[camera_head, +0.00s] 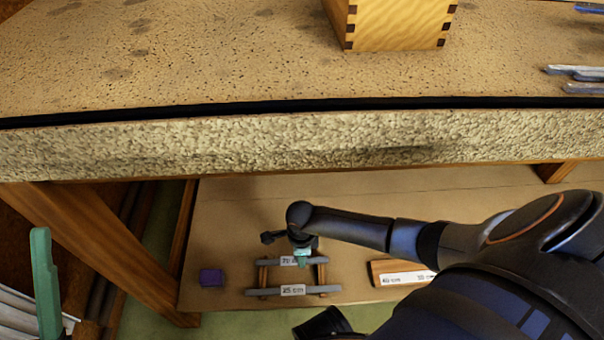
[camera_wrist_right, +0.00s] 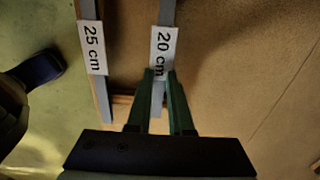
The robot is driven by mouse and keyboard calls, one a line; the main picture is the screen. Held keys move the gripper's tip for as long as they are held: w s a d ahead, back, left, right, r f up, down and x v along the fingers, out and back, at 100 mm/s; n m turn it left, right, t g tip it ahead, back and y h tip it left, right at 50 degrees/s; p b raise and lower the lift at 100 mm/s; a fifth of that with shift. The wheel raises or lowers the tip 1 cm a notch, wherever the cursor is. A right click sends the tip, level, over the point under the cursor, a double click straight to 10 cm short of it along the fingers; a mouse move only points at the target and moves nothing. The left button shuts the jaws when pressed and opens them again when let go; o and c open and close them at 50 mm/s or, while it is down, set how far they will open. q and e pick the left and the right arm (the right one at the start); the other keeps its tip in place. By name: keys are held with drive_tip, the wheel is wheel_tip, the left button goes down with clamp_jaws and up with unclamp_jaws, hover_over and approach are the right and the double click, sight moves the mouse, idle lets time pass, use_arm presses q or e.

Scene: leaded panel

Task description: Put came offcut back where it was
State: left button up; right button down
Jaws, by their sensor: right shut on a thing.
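The came offcut, a thin grey strip labelled 20 cm (camera_head: 289,261), is on or just above the low shelf under the bench. It also shows in the right wrist view (camera_wrist_right: 162,50). My right gripper (camera_head: 302,260) reaches down to it, and its green fingers (camera_wrist_right: 160,74) are shut on the strip just beside the label. A longer grey strip labelled 25 cm (camera_head: 293,291) lies parallel, across two wooden bearers (camera_head: 263,275). I cannot tell whether the 20 cm strip touches the bearers.
The bench top (camera_head: 200,60) overhangs above my right arm. A purple block (camera_head: 211,277) lies left of the strips; a labelled wooden piece (camera_head: 384,268) lies to the right. The bare shelf (camera_head: 235,215) behind the strips is clear.

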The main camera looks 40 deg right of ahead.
drive_tip(key=shift+f, duration=0.2)
drive_tip(key=c, duration=0.8)
unclamp_jaws()
wheel_tip(320, 180, up, 12)
drive_tip(key=p, duration=0.5)
drive_tip(key=shift+r, duration=0.25)
